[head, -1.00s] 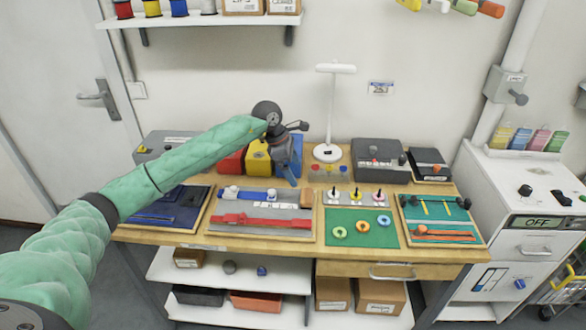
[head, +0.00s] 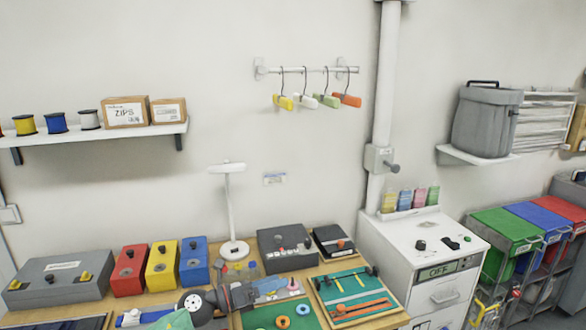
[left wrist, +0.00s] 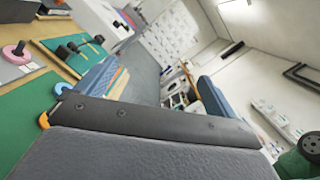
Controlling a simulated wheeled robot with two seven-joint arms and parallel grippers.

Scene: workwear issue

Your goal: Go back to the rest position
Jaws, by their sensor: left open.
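My left gripper (head: 272,288) is low in the head view, its dark body over the middle of the workbench and its pale blue fingers pointing right. In the left wrist view its two blue fingers (left wrist: 155,92) stand apart with nothing between them. It is open and empty. My green-sleeved left arm enters at the bottom edge of the head view, mostly cut off. My right gripper is in neither view.
The workbench (head: 235,267) holds red, yellow and blue boxes, a white lamp (head: 232,210), a dark grey box (head: 287,248) and a green tool board (head: 352,296). A white cabinet (head: 425,238) marked OFF stands right. Hangers on a rail (head: 305,70) are above.

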